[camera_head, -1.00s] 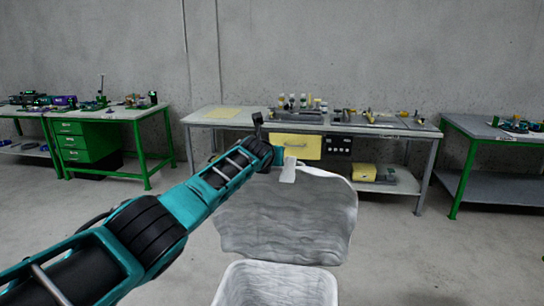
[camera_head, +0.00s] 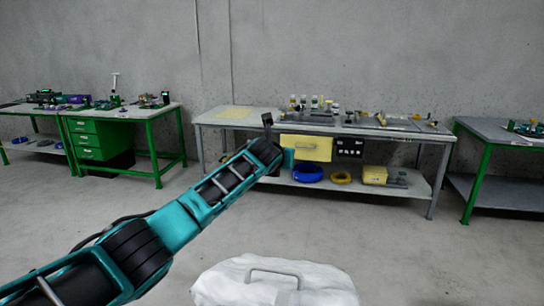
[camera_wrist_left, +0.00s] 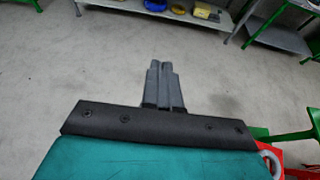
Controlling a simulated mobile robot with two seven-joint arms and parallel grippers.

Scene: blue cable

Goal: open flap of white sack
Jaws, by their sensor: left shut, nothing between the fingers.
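The white sack (camera_head: 225,287) is at the bottom middle of the head view, cut off by the lower edge. Its flap (camera_head: 318,283) lies down over the top, with a grey handle (camera_head: 273,271) on it. The sack's inside is hidden. My left gripper is at the end of the arm in the head view, above and beyond the sack and apart from it. In the left wrist view its fingers (camera_wrist_left: 162,68) are shut together and empty, over bare floor. My right gripper is not in view.
A grey workbench (camera_head: 265,121) stands beyond, with a yellow drawer (camera_head: 318,148) and a blue coil (camera_head: 307,173) and yellow coil (camera_head: 342,178) on its shelf. Green tables (camera_head: 145,112) stand at the sides. The concrete floor (camera_head: 400,245) between is clear.

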